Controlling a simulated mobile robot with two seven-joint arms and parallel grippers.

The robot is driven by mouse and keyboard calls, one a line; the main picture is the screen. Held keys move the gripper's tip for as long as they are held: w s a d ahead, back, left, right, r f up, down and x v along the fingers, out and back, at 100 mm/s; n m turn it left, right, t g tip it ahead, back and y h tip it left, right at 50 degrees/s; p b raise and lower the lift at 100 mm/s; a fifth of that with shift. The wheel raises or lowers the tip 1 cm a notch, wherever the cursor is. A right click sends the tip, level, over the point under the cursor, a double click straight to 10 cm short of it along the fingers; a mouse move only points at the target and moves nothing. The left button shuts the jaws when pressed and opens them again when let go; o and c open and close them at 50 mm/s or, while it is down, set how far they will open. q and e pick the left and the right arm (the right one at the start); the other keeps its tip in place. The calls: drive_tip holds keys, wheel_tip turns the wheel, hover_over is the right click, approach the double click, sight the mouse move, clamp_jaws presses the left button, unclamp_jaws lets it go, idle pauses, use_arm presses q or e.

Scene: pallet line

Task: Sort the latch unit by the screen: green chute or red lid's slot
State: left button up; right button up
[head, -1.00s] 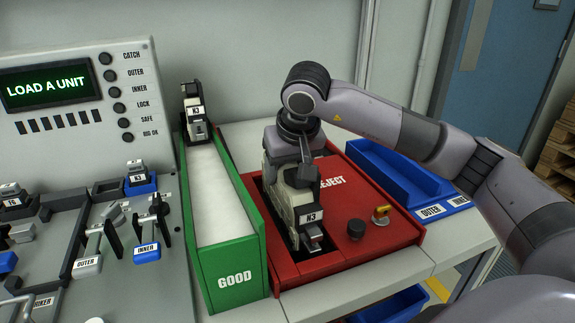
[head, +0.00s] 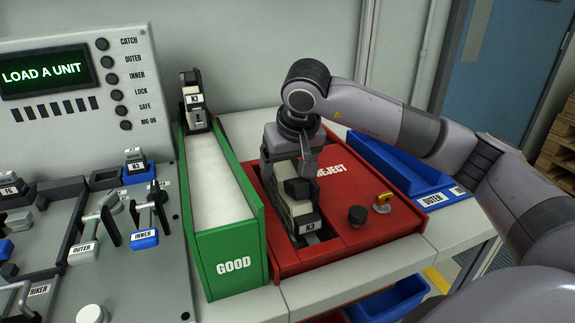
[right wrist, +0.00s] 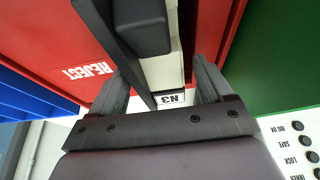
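The latch unit marked N3 (head: 305,208), pale with dark parts, sits in the slot of the red REJECT lid (head: 352,205), its lower part hidden. My right gripper (head: 290,160) is just above it. In the right wrist view the fingers (right wrist: 161,78) stand apart on either side of the unit (right wrist: 161,72), with gaps beside it, so they look open. The green GOOD chute (head: 233,266) is left of the red lid. Another N3 unit (head: 194,98) stands at its far end. The screen (head: 45,72) reads LOAD A UNIT in green. My left gripper is not in view.
A grey fixture plate (head: 150,278) with OUTER and INNER levers fills the left. The table's front strip is clear.

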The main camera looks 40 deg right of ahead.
drive_tip(key=v, duration=0.6)
drive_tip(key=shift+r, duration=0.15)
drive_tip(key=shift+s+r, duration=0.25)
drive_tip(key=shift+r, duration=0.15)
idle(0.7)
drive_tip(key=shift+p, duration=0.3)
